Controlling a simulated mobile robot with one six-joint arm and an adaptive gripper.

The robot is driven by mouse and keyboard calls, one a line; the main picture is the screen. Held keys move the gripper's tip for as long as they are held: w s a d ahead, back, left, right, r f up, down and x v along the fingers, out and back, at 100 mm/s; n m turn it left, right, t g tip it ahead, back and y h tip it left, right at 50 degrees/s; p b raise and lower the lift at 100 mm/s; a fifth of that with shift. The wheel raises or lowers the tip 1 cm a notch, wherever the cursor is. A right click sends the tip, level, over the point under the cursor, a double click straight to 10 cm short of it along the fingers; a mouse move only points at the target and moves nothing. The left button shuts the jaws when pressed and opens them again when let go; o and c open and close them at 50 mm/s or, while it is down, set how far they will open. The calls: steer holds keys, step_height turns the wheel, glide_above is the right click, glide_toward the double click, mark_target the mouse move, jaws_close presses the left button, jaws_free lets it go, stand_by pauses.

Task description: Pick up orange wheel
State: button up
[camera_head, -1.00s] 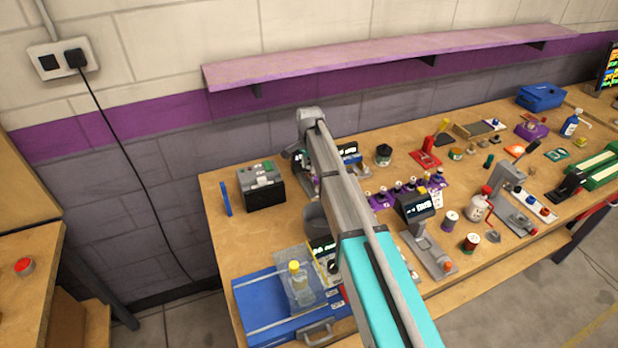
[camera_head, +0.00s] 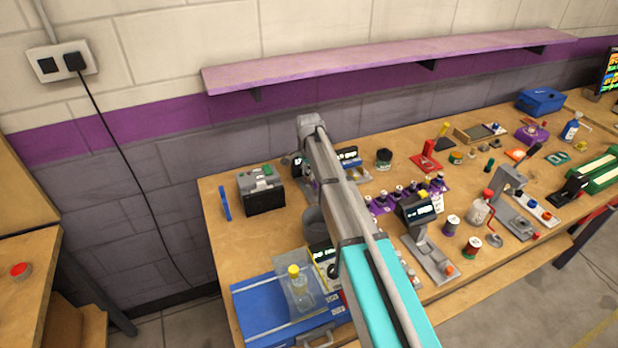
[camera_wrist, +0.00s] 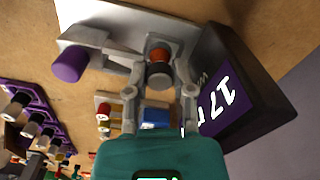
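My gripper (camera_wrist: 160,78) shows in the wrist view as two grey fingers on a teal body. The fingers are apart, one on each side of a small orange-red round piece (camera_wrist: 159,53) on a grey cylinder; this looks like the orange wheel. I cannot tell whether either fingertip touches it. It sits by a grey stand (camera_wrist: 108,36), beside a dark purple display reading 17 (camera_wrist: 222,98). In the head view my arm hides the fingers and this piece.
A purple knob (camera_wrist: 70,64) is left of the fingers, and a purple rack (camera_wrist: 25,105) stands farther left. In the head view, a battery box (camera_head: 261,190) stands left of my arm, and a display stand (camera_head: 420,212) stands to its right.

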jaws_close()
steer(key=shift+r, duration=0.2)
step_height(320, 180, up, 2)
steer(key=shift+p, duration=1.2)
steer(key=s+r+p, duration=1)
steer(key=s, duration=0.4)
steer(key=shift+a+r+p, duration=0.25)
steer(key=shift+r+p, duration=0.05)
steer(key=shift+r, duration=0.05)
